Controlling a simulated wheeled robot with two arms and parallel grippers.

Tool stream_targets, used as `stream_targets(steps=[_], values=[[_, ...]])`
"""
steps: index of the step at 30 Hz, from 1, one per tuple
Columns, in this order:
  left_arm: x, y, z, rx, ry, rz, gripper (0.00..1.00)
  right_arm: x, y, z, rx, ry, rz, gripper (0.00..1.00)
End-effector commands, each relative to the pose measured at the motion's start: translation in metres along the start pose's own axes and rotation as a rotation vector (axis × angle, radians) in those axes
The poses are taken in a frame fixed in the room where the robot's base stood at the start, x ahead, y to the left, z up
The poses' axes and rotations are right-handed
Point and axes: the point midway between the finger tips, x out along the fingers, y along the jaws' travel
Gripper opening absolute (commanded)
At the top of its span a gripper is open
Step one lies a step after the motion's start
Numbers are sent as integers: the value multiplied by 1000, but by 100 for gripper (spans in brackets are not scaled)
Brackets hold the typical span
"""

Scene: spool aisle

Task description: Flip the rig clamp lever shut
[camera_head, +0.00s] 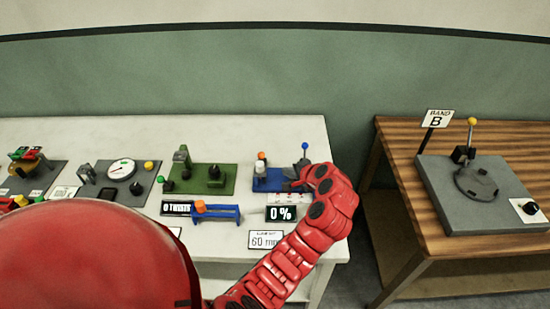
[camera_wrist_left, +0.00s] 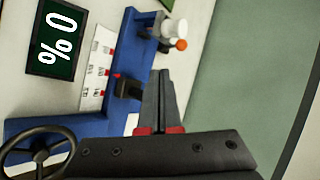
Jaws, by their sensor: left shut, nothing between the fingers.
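A blue rig (camera_head: 262,183) stands on the white table, carrying a white and orange part (camera_head: 260,165). An upright lever with a blue knob (camera_head: 305,147) shows just behind my left gripper (camera_head: 291,181); I cannot tell which part is the clamp lever. My left gripper is shut and empty over the right end of the blue rig, and its wrist hides part of it. In the left wrist view, the blue rig (camera_wrist_left: 90,103) lies beside the fingers (camera_wrist_left: 165,73). Its white and orange part (camera_wrist_left: 172,32) is beyond the tips. My right gripper is not in view.
A handwheel (camera_wrist_left: 37,152) and a 0 % display (camera_wrist_left: 57,45) are near the blue rig. A green rig (camera_head: 200,180) and other gauge rigs stand to its left. A wooden table (camera_head: 410,160) at right holds a grey plate with a yellow-knobbed lever (camera_head: 471,122).

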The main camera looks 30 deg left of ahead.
Motion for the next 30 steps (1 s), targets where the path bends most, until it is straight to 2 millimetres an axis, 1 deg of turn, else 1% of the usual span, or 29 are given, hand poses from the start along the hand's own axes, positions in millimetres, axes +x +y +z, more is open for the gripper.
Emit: stream_targets(steps=[7,11,14,21,27,30], values=[[1,0,0,1,1,0,0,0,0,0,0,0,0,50],[8,0,0,2,-3,2,0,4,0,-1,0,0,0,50],[22,-2,1,2,-3,1,0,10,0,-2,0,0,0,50],[69,-2,1,3,-6,3,0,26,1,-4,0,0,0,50],[101,-2,0,1,0,1,0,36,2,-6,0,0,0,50],[110,-16,0,0,0,0,0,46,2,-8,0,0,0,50]])
